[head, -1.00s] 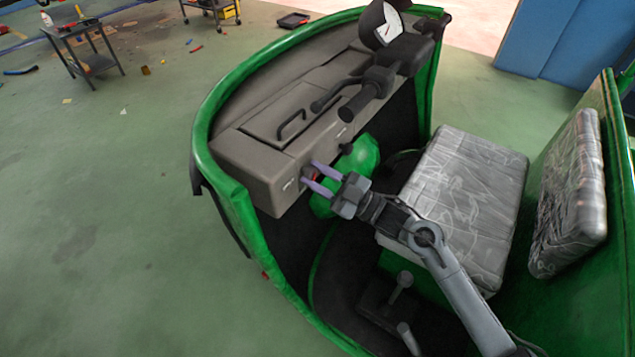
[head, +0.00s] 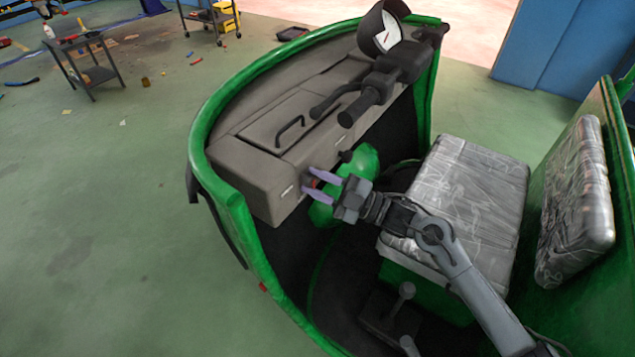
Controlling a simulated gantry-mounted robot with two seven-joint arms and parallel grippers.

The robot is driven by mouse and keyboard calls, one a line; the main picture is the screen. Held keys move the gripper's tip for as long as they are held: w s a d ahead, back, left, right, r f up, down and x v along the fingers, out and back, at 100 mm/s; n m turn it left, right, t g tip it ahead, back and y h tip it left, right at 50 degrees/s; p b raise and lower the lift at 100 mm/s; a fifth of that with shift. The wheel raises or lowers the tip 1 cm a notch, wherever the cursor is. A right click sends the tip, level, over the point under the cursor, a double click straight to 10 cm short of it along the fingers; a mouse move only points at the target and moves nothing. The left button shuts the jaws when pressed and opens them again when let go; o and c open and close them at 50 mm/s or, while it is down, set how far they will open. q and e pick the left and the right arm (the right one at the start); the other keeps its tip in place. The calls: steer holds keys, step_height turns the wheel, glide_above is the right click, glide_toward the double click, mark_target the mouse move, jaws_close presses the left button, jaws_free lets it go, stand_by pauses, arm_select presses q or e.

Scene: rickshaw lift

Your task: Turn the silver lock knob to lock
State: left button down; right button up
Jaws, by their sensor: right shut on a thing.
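My right gripper (head: 318,182) reaches in from the lower right to the front face of the grey dashboard (head: 247,184) of the green rickshaw. Its two purple fingers are on either side of a small reddish part (head: 313,184) on that face and are shut on it. The silver lock knob cannot be made out clearly; the fingers cover the place where they grip. A small light-coloured fitting (head: 287,190) shows on the dashboard face to the left of the fingers. My left gripper is not in view.
A dark handle (head: 290,130) stands on the dashboard lid. The handlebar (head: 366,99) and gauge (head: 381,28) are above. A green rounded part (head: 358,168) sits just behind the gripper. A plastic-wrapped seat (head: 470,190) is to the right. Open floor lies left.

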steer(key=o, duration=1.1)
steer(key=shift+c, duration=0.2)
